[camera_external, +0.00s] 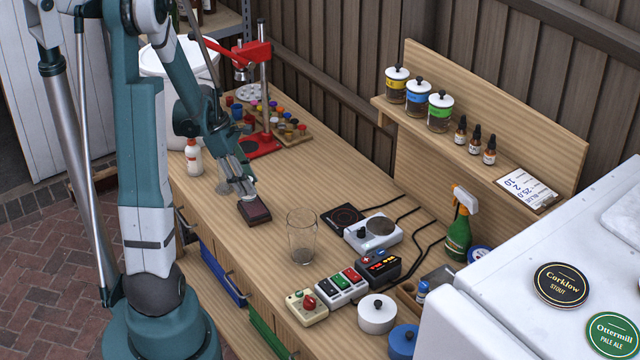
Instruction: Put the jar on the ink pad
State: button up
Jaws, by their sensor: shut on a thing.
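My gripper (245,188) points down over the left part of the wooden bench. It is shut on a small, clear greyish thing that looks like the glass jar (224,186); the fingers hide much of it. The ink pad (254,212), a dark box with a reddish-brown top, lies just below and in front of the fingertips in the picture. I cannot tell whether the jar touches the pad or the bench.
An empty pint glass (302,238) stands right of the pad. A red stand (262,100) and paint pots are behind. A white bottle (194,157) stands left. A scale (373,234) and button box (341,287) are to the right. Lidded jars (440,112) line the shelf.

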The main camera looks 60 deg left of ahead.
jog(key=shift+f, duration=0.65)
jog(key=shift+f, duration=0.2)
jog(key=o, duration=0.9)
jog(key=shift+o, duration=0.2)
jog(key=shift+r, duration=0.25)
jog(key=v, duration=1.2)
jog(key=shift+p, duration=0.45)
jog(key=shift+d, duration=0.1)
